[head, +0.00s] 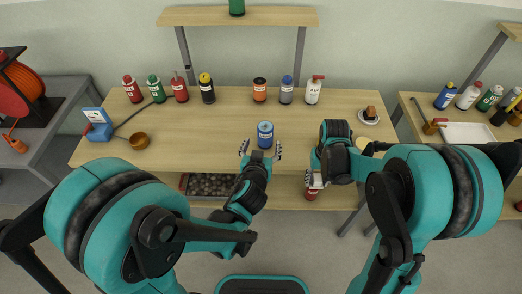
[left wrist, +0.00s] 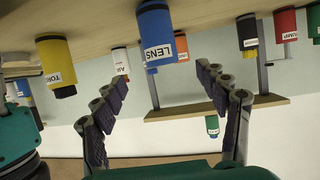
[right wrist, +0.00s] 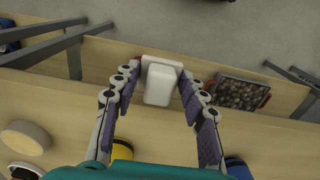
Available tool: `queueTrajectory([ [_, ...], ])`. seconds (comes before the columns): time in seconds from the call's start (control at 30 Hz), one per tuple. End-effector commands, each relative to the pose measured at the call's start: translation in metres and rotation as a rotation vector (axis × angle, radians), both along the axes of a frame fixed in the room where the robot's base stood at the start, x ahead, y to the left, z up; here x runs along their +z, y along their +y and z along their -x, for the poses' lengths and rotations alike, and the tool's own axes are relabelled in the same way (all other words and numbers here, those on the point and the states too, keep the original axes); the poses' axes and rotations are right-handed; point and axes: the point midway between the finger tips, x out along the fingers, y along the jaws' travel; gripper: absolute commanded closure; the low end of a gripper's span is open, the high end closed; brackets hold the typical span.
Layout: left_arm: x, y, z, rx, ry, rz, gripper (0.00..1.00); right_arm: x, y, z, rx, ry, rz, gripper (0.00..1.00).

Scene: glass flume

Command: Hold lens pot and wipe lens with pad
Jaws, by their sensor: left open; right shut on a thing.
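The lens pot (head: 265,134), a blue jar, stands near the front middle of the bench. In the left wrist view the pot (left wrist: 157,35) appears upside down, its LENS label visible. My left gripper (head: 261,151) is open just in front of the pot, its fingers spread towards either side; contact does not show. My right gripper (right wrist: 160,85) is shut on a white block-shaped pad (right wrist: 161,82), held between the fingertips. In the head view the right gripper (head: 314,180) is at the bench's front edge, right of the pot.
Several bottles, including a black one with a yellow cap (head: 207,90), line the bench's back. A saucer with a brown item (head: 369,115) sits at right, a brown bowl (head: 139,141) at left. A pebble-filled tray (head: 208,185) lies below the front edge.

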Motion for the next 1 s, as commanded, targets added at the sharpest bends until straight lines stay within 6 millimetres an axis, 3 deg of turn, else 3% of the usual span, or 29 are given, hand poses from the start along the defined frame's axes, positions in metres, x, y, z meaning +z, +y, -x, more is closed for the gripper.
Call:
queueTrajectory([
  [0.6, -0.040, -0.009, -0.095, 0.003, 0.001, 0.000, 0.27, -0.027, 0.000, 0.000, 0.000, 0.000, 0.000, 0.81],
  [1.0, -0.043, -0.011, -0.105, 0.001, 0.001, 0.000, 0.27, -0.028, 0.000, 0.000, 0.000, 0.000, 0.000, 0.81],
])
